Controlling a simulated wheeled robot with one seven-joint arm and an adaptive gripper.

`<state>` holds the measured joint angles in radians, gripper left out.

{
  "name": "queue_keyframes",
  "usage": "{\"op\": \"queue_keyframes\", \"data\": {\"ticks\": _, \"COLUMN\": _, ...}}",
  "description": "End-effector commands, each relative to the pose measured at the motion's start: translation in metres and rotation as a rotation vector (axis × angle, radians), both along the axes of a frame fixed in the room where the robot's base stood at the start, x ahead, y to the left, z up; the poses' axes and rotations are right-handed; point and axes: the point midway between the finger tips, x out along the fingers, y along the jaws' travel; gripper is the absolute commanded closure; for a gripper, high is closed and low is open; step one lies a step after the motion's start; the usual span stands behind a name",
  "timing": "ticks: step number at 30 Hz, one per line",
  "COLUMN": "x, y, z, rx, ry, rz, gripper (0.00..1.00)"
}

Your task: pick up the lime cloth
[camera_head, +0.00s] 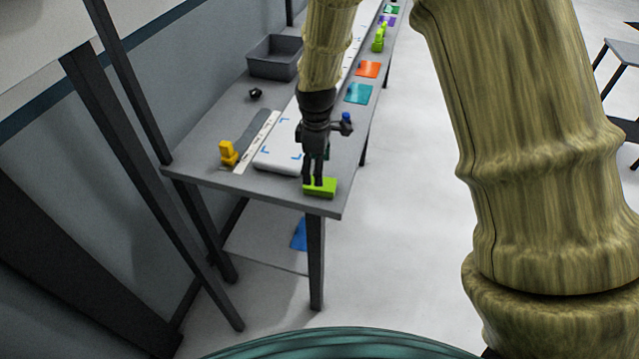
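The lime cloth (321,190) is a small bright green block-like piece lying near the front right corner of the grey table (240,186). My gripper (318,181) points down right above it, with its dark fingertips at the cloth's upper edge. A gap shows between the two fingers. I cannot tell whether the fingertips touch the cloth. My gripper's body hides part of the table behind it.
A white padded board (279,160) lies just behind the cloth. A yellow tool (229,153) and a long ruler (258,142) are to the left. A grey bin (274,58) stands further back. Teal (358,93) and orange (368,69) cloths lie along the right edge.

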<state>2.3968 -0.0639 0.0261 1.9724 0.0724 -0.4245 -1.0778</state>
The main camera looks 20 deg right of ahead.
Motion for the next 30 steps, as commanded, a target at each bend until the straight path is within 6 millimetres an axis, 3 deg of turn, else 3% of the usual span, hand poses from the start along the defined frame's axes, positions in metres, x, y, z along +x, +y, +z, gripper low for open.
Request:
{"op": "queue_keyframes", "data": {"ticks": 8, "x": -0.001, "y": -0.002, "z": -0.009, "rx": -0.001, "ry": 0.000, "rz": -0.003, "gripper": 0.25}}
{"op": "queue_keyframes", "data": {"ticks": 21, "x": -0.003, "y": 0.000, "z": -0.049, "rx": -0.001, "ry": 0.000, "rz": -0.004, "gripper": 0.25}}
{"op": "queue_keyframes", "data": {"ticks": 30, "x": -0.003, "y": 0.000, "z": -0.058, "rx": -0.001, "ry": -0.002, "rz": -0.003, "gripper": 0.25}}
